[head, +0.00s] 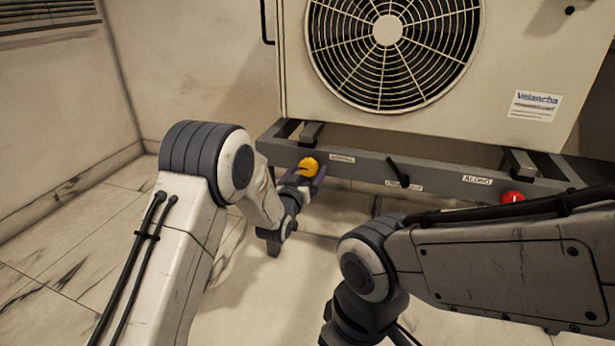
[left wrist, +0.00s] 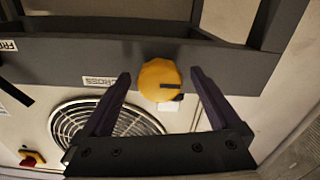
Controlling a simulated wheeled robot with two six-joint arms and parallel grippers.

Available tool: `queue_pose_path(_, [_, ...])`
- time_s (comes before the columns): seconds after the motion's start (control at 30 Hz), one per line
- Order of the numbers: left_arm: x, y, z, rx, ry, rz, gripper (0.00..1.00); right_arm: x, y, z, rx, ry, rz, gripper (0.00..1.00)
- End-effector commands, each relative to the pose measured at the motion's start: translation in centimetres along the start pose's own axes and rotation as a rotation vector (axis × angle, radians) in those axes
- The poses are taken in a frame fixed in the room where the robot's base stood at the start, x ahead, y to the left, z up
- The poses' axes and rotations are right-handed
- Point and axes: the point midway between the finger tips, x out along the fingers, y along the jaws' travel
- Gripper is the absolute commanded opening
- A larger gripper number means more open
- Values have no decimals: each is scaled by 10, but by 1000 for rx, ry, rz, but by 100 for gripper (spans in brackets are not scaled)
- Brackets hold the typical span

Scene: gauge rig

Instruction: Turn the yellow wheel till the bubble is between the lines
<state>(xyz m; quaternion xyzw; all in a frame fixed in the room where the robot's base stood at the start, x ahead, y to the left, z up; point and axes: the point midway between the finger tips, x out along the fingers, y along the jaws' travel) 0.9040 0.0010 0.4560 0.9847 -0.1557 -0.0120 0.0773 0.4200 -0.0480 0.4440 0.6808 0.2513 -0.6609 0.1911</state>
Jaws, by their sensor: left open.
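The yellow wheel (head: 308,165) sits on the front of a grey frame rail in the head view, beside a small label. In the left wrist view the yellow wheel (left wrist: 160,75) has a dark mark on its face and a label reading CROSS nearby. My left gripper (head: 303,178) is at the wheel, partly hiding it. In the left wrist view my left gripper (left wrist: 161,73) is open, one finger on each side of the wheel with gaps showing. No bubble or lines can be made out. My right gripper is out of view.
A red knob (head: 512,197) near the ALONG label and a black lever (head: 403,172) are on the same rail (head: 355,168). A large fan unit (head: 545,60) stands on the frame. My right arm covers the lower right. Tiled floor lies below.

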Motion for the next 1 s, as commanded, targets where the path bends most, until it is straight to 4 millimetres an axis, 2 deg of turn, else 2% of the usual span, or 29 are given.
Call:
queue_pose_path(0.13, [12, 0, 1, 0, 0, 1, 97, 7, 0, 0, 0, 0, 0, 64])
queue_pose_path(0.43, [14, 0, 0, 0, -1, 0, 97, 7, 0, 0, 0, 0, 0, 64])
queue_pose_path(0.47, [14, 0, 0, 0, -1, 0, 93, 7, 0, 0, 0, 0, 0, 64])
queue_pose_path(0.6, [14, 0, 0, 0, -1, 0, 39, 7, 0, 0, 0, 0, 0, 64])
queue_pose_path(0.67, [14, 0, 0, 0, -1, 0, 16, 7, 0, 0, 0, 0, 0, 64])
queue_pose_path(0.7, [12, -5, -1, 0, -1, -2, 11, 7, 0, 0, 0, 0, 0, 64])
queue_pose_path(1.0, [14, -1, -1, -43, -1, -3, 11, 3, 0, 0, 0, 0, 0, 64])
